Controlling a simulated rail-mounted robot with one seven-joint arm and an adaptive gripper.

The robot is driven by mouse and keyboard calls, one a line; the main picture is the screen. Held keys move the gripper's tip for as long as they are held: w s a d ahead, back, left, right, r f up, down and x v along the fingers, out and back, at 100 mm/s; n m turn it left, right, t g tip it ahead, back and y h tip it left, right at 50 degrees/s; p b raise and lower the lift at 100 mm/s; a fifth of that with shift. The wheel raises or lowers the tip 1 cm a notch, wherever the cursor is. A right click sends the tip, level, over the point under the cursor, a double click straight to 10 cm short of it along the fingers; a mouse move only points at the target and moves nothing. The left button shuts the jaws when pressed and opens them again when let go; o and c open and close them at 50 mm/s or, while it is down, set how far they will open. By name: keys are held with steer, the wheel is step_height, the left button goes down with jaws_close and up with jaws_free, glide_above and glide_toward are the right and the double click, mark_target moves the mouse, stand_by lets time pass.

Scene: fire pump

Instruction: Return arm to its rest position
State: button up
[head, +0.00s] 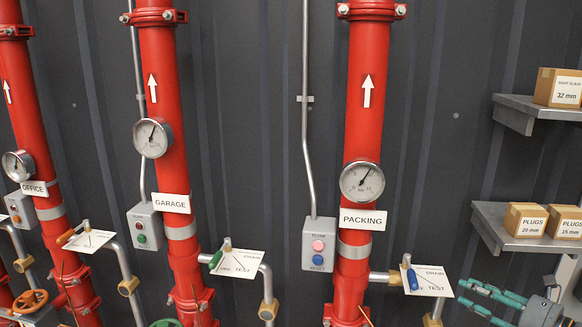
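My gripper (463,292) is at the lower right in the head view, with teal fingers pointing left. The two fingers are apart with nothing visible between them. It is just right of the packing line's test card (432,281) and blue-handled lever (412,276), and appears apart from both. A part of my arm runs out of the frame at the bottom right, so most of the arm is hidden.
Red pipes labelled OFFICE (34,188), GARAGE (171,203) and PACKING (362,219) carry gauges. A button box (319,244) sits beside the packing pipe. Grey shelves (490,232) with cartons (525,219) stand above my gripper. The wall between the packing pipe and shelves is clear.

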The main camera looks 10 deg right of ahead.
steer(key=shift+s+d+r, duration=0.4)
steer(key=shift+d+r, duration=0.1)
steer(key=shift+r, duration=0.1)
steer(key=shift+c, duration=1.3)
stand_by(0.5)
